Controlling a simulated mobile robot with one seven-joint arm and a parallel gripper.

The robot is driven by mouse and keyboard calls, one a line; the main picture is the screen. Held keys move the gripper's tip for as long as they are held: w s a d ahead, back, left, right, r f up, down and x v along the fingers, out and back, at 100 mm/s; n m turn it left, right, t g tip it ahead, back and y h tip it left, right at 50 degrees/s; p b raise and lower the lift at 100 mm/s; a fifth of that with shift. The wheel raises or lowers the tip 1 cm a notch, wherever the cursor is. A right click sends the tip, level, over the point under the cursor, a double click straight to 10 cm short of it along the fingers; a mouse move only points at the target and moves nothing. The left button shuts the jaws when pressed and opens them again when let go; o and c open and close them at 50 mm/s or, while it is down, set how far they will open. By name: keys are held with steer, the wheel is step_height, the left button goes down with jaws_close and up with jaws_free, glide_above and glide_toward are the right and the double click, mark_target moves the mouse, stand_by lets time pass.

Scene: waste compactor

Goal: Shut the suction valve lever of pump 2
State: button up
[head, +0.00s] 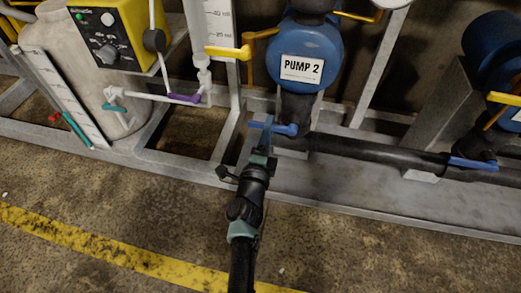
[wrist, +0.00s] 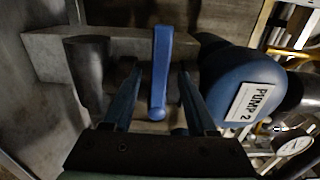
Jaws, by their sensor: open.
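Pump 2 (head: 306,45) is a blue round body with a white "PUMP 2" label. Below it a blue lever (head: 286,129) sticks out to the left, low over the frame rail. In the wrist view the blue lever (wrist: 161,65) lies lengthwise in the middle of the picture, its rounded end towards my palm. My gripper (head: 264,135) is at the left end of the lever. In the wrist view my gripper (wrist: 158,72) is open, with one finger on each side of the lever and gaps visible. Pump 2 (wrist: 243,98) is beside the right finger.
A black pipe (head: 375,149) runs right from below the pump to another blue lever (head: 472,163). Yellow levers (head: 229,52) sit higher up. A tank (head: 85,75) with a yellow control box (head: 115,32) stands left. The floor in front is clear, with a yellow stripe (head: 130,258).

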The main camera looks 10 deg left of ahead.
steer(key=s+p, duration=0.4)
steer(key=s, duration=0.6)
steer(key=shift+s+p, duration=0.4)
